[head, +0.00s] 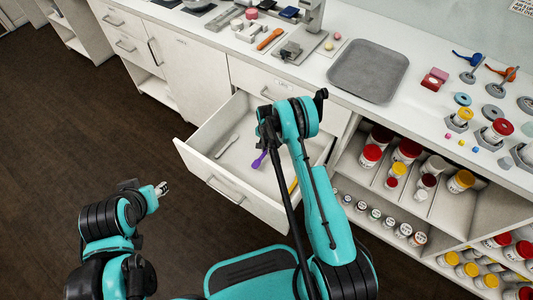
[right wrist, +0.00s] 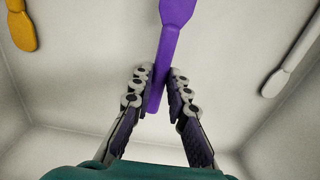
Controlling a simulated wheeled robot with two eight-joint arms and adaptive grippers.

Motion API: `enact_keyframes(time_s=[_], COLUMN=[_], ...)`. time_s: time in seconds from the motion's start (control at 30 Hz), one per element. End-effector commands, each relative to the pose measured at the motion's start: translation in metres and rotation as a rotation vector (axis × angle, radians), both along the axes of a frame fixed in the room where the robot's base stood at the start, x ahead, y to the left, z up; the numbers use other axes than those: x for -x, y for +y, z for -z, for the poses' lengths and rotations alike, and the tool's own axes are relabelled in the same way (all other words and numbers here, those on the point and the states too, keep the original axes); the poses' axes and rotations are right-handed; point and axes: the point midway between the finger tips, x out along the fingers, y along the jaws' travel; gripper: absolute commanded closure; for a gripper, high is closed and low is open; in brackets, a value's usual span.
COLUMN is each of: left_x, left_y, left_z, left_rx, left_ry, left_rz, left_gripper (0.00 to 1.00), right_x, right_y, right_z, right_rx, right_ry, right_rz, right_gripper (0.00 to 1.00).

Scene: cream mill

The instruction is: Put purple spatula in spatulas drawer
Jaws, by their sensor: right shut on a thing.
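The purple spatula (right wrist: 168,45) is between the two fingers of my right gripper (right wrist: 159,88), which is shut on its handle. In the head view the purple spatula (head: 259,159) shows below the right gripper (head: 266,142), over the inside of the open drawer (head: 217,182). I cannot tell whether the spatula touches the drawer floor. A white spatula (head: 227,146) and a yellow spatula (head: 293,185) lie in the drawer, and both show in the right wrist view. My left gripper (head: 161,189) is empty, outside the drawer at the left; its opening is unclear.
The counter above holds a grey tray (head: 368,72), an orange-handled tool (head: 270,39) and several small items. Open shelves (head: 405,205) with jars stand right of the drawer. Dark floor (head: 70,130) is free at the left.

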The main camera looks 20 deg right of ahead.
Motion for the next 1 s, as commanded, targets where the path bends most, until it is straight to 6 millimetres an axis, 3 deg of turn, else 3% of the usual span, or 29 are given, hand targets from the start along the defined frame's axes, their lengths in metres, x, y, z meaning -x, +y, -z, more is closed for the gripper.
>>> enact_keyframes(time_s=[0.03, 0.13, 0.53, 0.57, 0.6, 1.0], left_x=[0.000, 0.000, 0.000, 0.000, 0.000, 0.000], left_y=[0.000, 0.000, 0.000, 0.000, 0.000, 0.000], left_z=[0.008, 0.016, 0.014, 0.014, 0.014, 0.013], left_rx=[0.000, 0.000, 0.000, 0.000, 0.000, 0.000], left_ry=[0.000, 0.000, 0.000, 0.000, 0.000, 0.000], left_rz=[0.000, 0.000, 0.000, 0.000, 0.000, 0.000], left_gripper=[0.60, 0.60, 0.60, 0.60, 0.60, 0.60], right_x=[0.000, 0.000, 0.000, 0.000, 0.000, 0.000], right_y=[0.000, 0.000, -0.001, -0.001, -0.001, -0.001], right_z=[0.013, 0.027, 0.031, 0.030, 0.030, 0.024], right_rx=[0.000, 0.000, 0.000, 0.000, 0.000, 0.000], right_ry=[0.000, 0.000, 0.000, 0.000, 0.000, 0.000], right_rz=[0.000, 0.000, 0.000, 0.000, 0.000, -0.001], right_gripper=[1.00, 1.00, 1.00, 0.77, 0.66, 0.64])
